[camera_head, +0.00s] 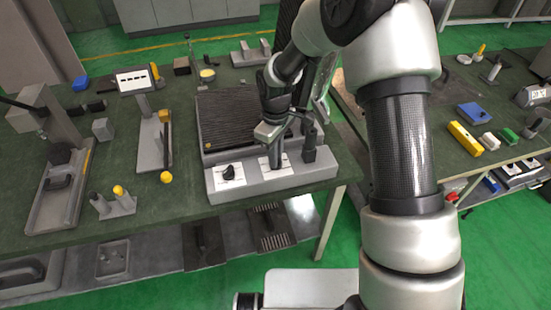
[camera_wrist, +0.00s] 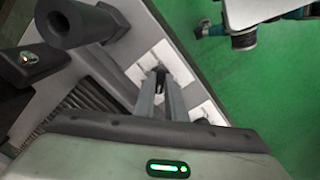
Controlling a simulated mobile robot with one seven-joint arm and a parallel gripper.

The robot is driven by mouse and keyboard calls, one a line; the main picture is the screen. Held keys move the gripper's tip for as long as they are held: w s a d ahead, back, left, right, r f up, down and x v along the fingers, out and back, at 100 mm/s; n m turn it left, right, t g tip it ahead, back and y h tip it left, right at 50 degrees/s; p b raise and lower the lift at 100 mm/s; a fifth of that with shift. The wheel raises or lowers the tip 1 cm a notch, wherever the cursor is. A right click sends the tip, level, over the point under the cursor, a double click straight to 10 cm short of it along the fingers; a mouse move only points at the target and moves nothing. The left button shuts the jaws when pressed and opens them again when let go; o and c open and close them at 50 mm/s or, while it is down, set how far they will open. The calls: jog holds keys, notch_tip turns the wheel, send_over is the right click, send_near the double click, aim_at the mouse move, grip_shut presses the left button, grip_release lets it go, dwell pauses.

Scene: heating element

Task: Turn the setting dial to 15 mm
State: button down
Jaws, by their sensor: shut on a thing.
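The machine has a grey front panel (camera_head: 325,172) with two white label plates. A black dial (camera_head: 228,174) on the left plate is free, its pointer tilted. The right plate (camera_head: 285,170) lies under my gripper (camera_head: 275,162), which points down at it. In the wrist view, my gripper (camera_wrist: 160,82) has its two fingers closed around a small dark dial (camera_wrist: 160,76) on a white plate (camera_wrist: 142,72). The fingers hide most of that dial. The scale marks are too small to read.
A black ribbed plate (camera_head: 228,112) lies behind the front panel. A dark upright post (camera_head: 310,142) stands close to the right of my gripper and shows large in the wrist view (camera_wrist: 85,20).

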jog(key=m+b, duration=0.1)
jog(key=m, duration=0.3)
jog(key=shift+m, duration=0.3)
jog(key=shift+m+b, duration=0.5)
jog(key=shift+m, duration=1.4)
jog(key=c, duration=1.8)
grip_release()
jog(key=shift+r, duration=0.1)
notch_tip(320, 180, up, 17)
jog(key=p, duration=0.1)
jog(key=shift+r, duration=0.15)
